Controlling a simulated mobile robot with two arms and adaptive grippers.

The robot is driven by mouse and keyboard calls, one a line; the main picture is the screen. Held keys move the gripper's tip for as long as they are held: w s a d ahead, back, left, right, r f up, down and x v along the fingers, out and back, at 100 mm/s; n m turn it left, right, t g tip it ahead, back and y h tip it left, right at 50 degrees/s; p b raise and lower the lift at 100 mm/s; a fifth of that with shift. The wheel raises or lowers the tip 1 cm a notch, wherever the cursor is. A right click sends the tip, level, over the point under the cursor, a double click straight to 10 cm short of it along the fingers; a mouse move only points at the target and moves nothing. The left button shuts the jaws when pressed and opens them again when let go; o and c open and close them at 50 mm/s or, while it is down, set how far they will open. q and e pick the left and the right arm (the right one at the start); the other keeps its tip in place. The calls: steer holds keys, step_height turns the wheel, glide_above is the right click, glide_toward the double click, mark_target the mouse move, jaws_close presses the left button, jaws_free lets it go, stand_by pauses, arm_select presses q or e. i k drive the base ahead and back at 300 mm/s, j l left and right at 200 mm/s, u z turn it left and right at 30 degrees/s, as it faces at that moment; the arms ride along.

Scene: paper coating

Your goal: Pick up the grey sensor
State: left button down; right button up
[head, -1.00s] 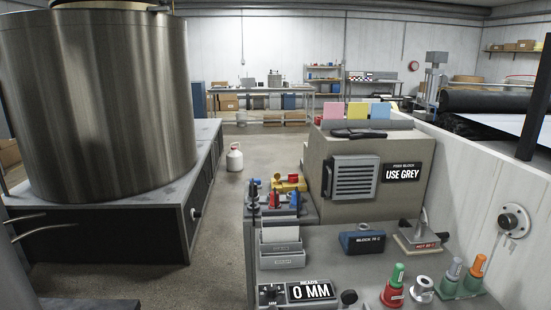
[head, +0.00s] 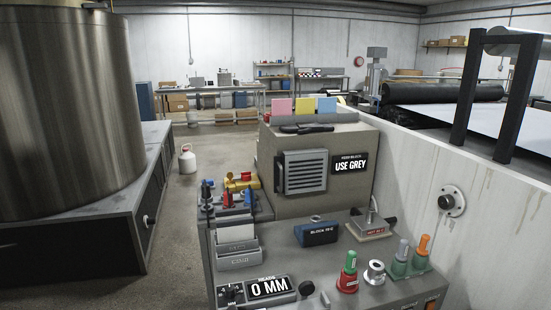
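A small piece with a grey top (head: 402,249) stands upright in a green base at the right front of the grey bench. It is the most likely grey sensor, but it is too small to be sure. An orange-topped piece (head: 422,248) stands in a green base just right of it. A green-topped piece with a red base (head: 348,271) and a silver ring-shaped part (head: 375,273) stand to its left. A sign (head: 351,165) on the beige cabinet reads "USE GREY". Neither of my grippers is in view.
The bench (head: 330,262) also holds a blue block (head: 316,233), a hot plate (head: 370,228), a "0 MM" display (head: 269,287) and a rack of coloured tools (head: 229,200). A white wall (head: 478,215) bounds it on the right. A large metal drum (head: 70,110) stands left.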

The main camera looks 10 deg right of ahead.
mark_target(401, 256)
steer(key=z, duration=1.25)
